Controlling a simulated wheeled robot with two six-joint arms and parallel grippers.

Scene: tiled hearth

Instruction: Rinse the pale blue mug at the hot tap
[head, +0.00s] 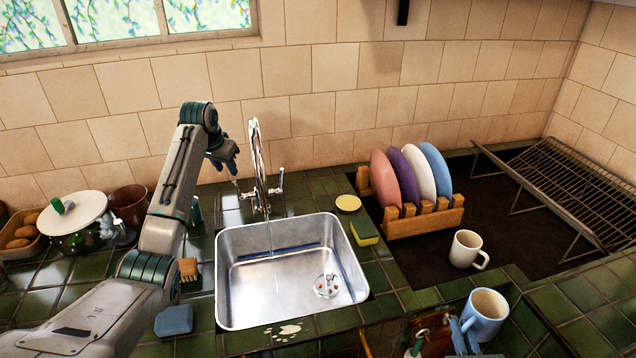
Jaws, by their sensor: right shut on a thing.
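The pale blue mug (486,313) is at the lower right, above the counter's front edge, with its opening facing up. My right gripper (466,332) is shut on its left side. The chrome tap (256,150) stands behind the steel sink (226,285), its spout over the basin. A thin, faint streak below the spout looks like running water. The tap has a lever on each side. My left gripper (234,172) is at the tap's left lever (241,193), fingers pointing down. I cannot tell whether it touches the lever or how far its jaws are apart.
A yellow-green sponge (364,232) lies at the sink's right edge. A cream mug (466,249) and a wooden plate rack (425,221) with several plates stand further right, before a wire rack (575,190). A blue sponge (174,320) and a lidded pot (80,225) are left.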

